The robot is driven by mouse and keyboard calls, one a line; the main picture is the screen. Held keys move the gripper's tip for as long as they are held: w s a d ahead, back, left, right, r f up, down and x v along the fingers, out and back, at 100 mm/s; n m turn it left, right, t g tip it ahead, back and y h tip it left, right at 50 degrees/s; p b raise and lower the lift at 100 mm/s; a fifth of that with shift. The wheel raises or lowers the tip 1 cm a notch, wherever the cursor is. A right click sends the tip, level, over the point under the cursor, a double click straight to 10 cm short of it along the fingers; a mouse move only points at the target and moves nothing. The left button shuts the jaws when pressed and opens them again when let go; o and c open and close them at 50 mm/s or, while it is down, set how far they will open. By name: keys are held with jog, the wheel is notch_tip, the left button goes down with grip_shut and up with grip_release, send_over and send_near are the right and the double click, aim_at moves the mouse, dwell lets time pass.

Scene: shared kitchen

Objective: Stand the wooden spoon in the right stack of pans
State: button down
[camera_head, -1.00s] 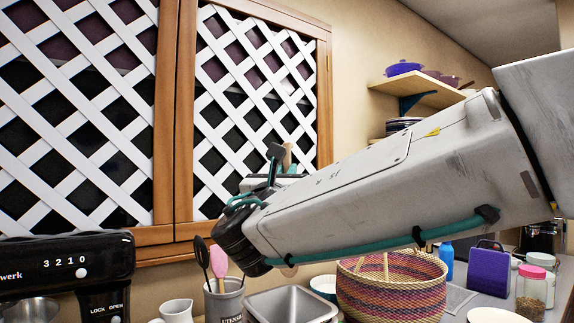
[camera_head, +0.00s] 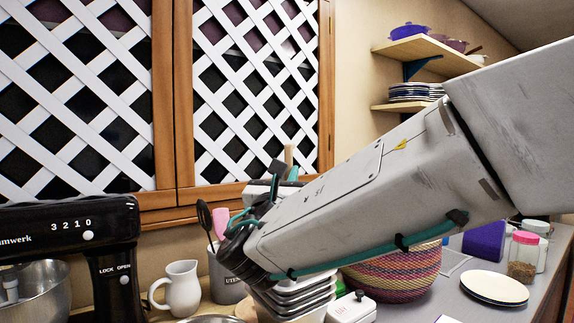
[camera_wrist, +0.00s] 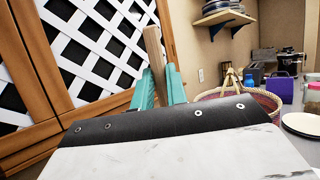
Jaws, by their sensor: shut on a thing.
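My gripper (camera_wrist: 157,88) is shut on the wooden spoon (camera_wrist: 153,42), whose pale handle sticks up between the teal fingers in the wrist view. In the head view the spoon's end (camera_head: 289,154) shows above my gripper (camera_head: 291,174), in front of the lattice window. The spoon's lower part is hidden. A stack of metal pans (camera_head: 302,293) stands on the counter below my forearm, partly covered by it. The rim of another metal vessel (camera_head: 207,319) shows at the bottom edge; I cannot tell if it is a second stack.
A utensil crock (camera_head: 227,283), a white jug (camera_head: 181,287) and a black mixer (camera_head: 70,245) stand to the left. A woven basket (camera_head: 394,275), a small white box (camera_head: 352,308), plates (camera_head: 494,288) and jars (camera_head: 523,256) are to the right. A shelf (camera_head: 425,54) is on the wall.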

jog(key=shift+f, duration=2.25)
jog(key=c, duration=1.3)
grip_release()
jog(key=v, duration=0.7)
jog(key=shift+s+a+f, duration=0.1)
jog(key=shift+s+f, duration=0.05)
jog(key=shift+s, duration=0.2)
